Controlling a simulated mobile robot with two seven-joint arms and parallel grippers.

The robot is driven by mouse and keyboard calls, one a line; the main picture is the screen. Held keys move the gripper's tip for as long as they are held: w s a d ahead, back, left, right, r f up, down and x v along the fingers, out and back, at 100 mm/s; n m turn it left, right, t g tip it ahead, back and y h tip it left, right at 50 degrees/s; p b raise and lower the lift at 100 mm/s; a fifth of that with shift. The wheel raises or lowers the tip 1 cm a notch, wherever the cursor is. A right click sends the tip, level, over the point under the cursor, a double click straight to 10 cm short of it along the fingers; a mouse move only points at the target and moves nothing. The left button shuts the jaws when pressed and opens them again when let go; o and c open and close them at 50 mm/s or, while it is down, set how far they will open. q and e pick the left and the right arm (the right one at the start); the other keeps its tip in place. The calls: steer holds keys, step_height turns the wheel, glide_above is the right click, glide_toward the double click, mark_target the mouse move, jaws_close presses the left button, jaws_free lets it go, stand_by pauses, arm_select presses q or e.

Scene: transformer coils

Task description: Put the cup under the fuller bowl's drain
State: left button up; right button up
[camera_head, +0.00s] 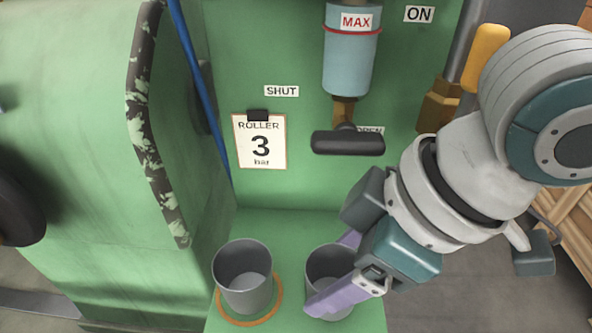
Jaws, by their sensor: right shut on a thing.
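A grey cup (329,264) stands on the green ledge at the bottom middle. My right gripper (333,272) is shut on it, with its purple fingers on either side of the rim. A second grey cup (243,276) stands upright to the left, on an orange ring (226,312) marked on the ledge. A blue-grey bowl (348,65) with a red line and a MAX label hangs on the green panel, above the held cup. A brass drain (343,110) is under it. Its liquid level cannot be told. No second bowl is clearly visible. My left gripper is not in view.
A black handle (347,143) sticks out below the drain, near SHUT (281,91) and partly hidden OPEN labels. A notice (259,141) reads "ROLLER 3 bar". A green housing (90,150) with a chipped dark edge stands left. The green ledge (290,226) is narrow.

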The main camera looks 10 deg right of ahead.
steer(key=shift+f, duration=0.15)
steer(key=o, duration=1.3)
steer(key=p+v, duration=0.2)
steer(key=v, duration=1)
steer(key=s+a+f+m+t+y, duration=0.1)
steer(key=a+f+m+t, duration=0.1)
steer(key=a, duration=0.2)
steer(key=s+d+f+m+h, duration=0.1)
steer(key=s+d+f+m, duration=0.1)
steer(key=d, duration=0.1)
steer(key=s+d+f+m+g+h, duration=0.1)
steer(key=s+d+f+m+h, duration=0.1)
steer(key=s+d, duration=0.1)
steer(key=s+d+f+m+h, duration=0.1)
steer(key=s+d+f+m, duration=0.1)
steer(key=s+d, duration=0.1)
steer(key=shift+s+d+f+h, duration=0.1)
steer(key=shift+d+f+h, duration=0.15)
steer(key=shift+h, duration=0.05)
